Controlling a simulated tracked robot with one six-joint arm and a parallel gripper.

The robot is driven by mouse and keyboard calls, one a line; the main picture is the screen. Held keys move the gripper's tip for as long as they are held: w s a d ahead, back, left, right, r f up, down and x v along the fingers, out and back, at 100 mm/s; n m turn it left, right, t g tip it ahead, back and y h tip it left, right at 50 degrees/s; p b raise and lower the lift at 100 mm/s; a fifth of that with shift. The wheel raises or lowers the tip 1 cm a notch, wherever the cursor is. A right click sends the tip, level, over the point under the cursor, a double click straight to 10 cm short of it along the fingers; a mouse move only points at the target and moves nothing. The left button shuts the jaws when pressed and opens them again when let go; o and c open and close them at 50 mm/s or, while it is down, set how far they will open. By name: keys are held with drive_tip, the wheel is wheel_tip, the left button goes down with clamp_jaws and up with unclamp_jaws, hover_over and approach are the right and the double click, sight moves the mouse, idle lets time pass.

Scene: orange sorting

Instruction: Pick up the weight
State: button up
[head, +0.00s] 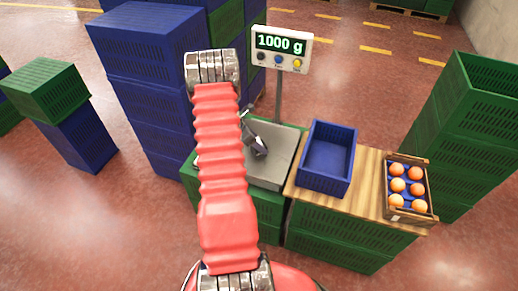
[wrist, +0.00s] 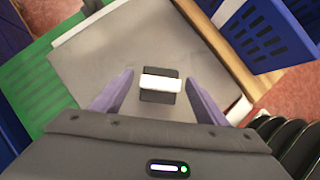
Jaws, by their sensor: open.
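The weight (wrist: 160,95) is a small dark block with a white band across its top, standing on the grey scale plate (wrist: 85,60) in the wrist view. My gripper (wrist: 158,80) is open, with one purple finger to the left and one to the right of the weight. I see a gap on both sides, so it is not gripped. In the head view my gripper (head: 254,140) is over the scale plate (head: 286,150), partly behind my red arm. The weight cannot be made out there. The scale display (head: 282,46) reads 1000 g.
A blue crate (head: 347,165) stands right of the scale, empty as far as I see. Beyond it a wooden crate (head: 428,192) holds several oranges. Tall blue crates (head: 145,85) stand left of my arm. Green crates (head: 480,130) stand at the right.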

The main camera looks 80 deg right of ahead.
drive_tip(key=x, duration=0.4)
drive_tip(key=shift+s+d+f, duration=0.15)
drive_tip(key=shift+s+f, duration=0.05)
drive_tip(key=shift+f, duration=0.1)
drive_tip(key=shift+c, duration=0.3)
clamp_jaws()
idle(0.7)
